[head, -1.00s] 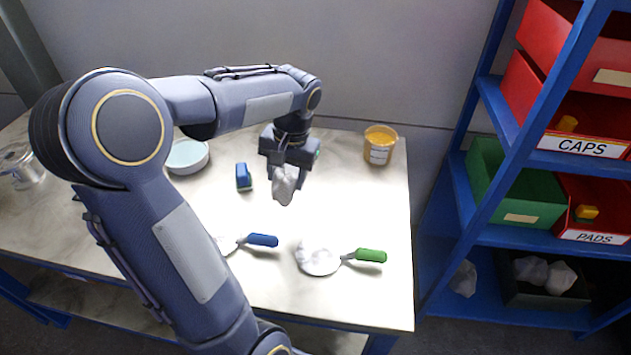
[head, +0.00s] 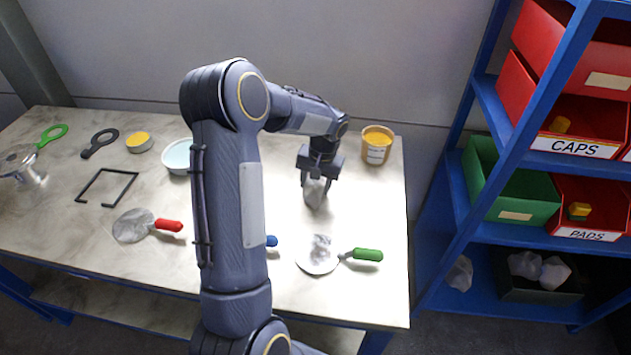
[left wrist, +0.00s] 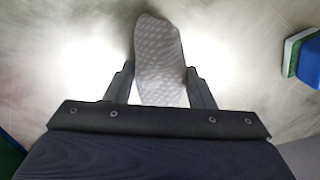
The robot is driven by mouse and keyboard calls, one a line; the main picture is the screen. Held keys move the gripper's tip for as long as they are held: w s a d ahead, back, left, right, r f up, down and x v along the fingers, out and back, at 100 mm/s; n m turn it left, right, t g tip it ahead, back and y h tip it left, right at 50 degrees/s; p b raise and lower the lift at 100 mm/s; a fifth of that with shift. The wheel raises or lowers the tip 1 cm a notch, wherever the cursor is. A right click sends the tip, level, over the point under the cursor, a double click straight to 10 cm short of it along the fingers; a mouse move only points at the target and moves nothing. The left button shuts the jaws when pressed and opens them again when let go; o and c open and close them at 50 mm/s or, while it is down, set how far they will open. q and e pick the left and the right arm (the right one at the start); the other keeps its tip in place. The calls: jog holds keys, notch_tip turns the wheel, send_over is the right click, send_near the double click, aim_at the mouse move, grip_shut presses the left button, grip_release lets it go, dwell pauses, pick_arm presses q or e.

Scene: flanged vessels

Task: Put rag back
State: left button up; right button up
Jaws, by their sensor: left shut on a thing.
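My left gripper (head: 314,186) is shut on a pale grey rag (head: 316,193), which hangs from the jaws over the right part of the table. In the left wrist view the patterned rag (left wrist: 160,62) sticks out between the two fingers. A dark crate (head: 530,296) with pale crumpled rags (head: 540,268) stands on the bottom shelf at the right. Another crumpled rag (head: 460,272) lies on that shelf, left of the crate. My right gripper is not in view.
A green-handled round tool (head: 318,258) lies in front of the gripper; a yellow-filled tub (head: 377,145) stands behind right. A red-handled tool (head: 135,225) and black frame (head: 107,187) lie left. The blue shelf post (head: 450,190) stands between table and bins.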

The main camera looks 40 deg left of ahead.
aim_at(322, 187)
pick_arm(q)
jog(key=shift+f, duration=0.2)
jog(key=o, duration=0.9)
jog(key=shift+r, duration=0.1)
jog(key=shift+o, duration=0.2)
notch_tip(322, 187, up, 12)
jog(key=d, duration=0.2)
jog(key=s+d+r+m+t+h, duration=0.1)
jog(key=s+d+r+t, duration=0.2)
jog(key=s, duration=0.4)
jog(key=s+d+r+m+h, duration=0.1)
jog(key=s+d+r+h, duration=0.15)
jog(key=s+d, duration=0.3)
jog(key=s+d+f+t+h, duration=0.1)
jog(key=s+d+f+t, duration=0.2)
jog(key=s+d, duration=0.5)
jog(key=s, duration=0.3)
jog(key=shift+s+d+m+h+b, duration=0.15)
jog(key=shift+s+m+h+b, duration=0.15)
jog(key=shift+h+b, duration=0.05)
